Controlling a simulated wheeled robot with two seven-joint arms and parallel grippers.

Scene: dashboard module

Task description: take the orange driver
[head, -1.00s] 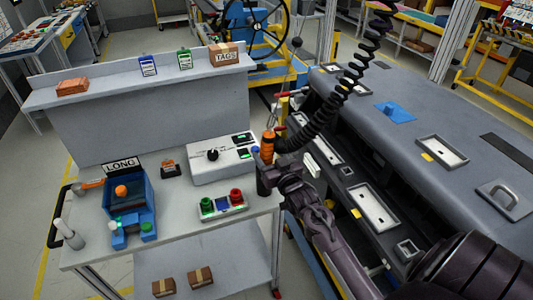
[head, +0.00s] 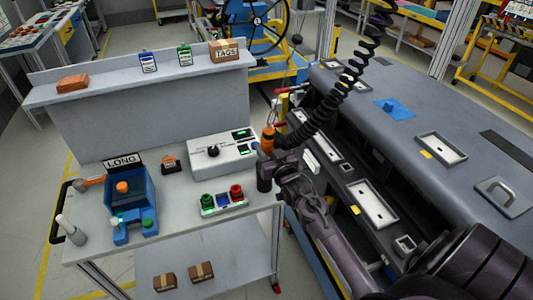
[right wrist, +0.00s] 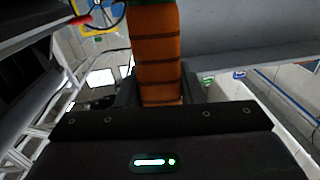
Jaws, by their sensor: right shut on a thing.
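The orange driver (head: 267,139) stands upright at the right edge of the grey cart, hanging from a black coiled cord. In the right wrist view its ribbed orange body (right wrist: 158,55) rises between the fingers. My right gripper (head: 266,160) is shut on the driver, around its lower part, and hides some of it. The driver's dark lower end shows below the gripper. My left gripper is not in view.
The cart top (head: 185,222) holds a white control box (head: 222,158), a red and green cup tray (head: 222,203) and a blue fixture marked LONG (head: 130,205). The grey dashboard module (head: 420,110) lies to the right. The black coiled cord (head: 340,90) runs up from the driver.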

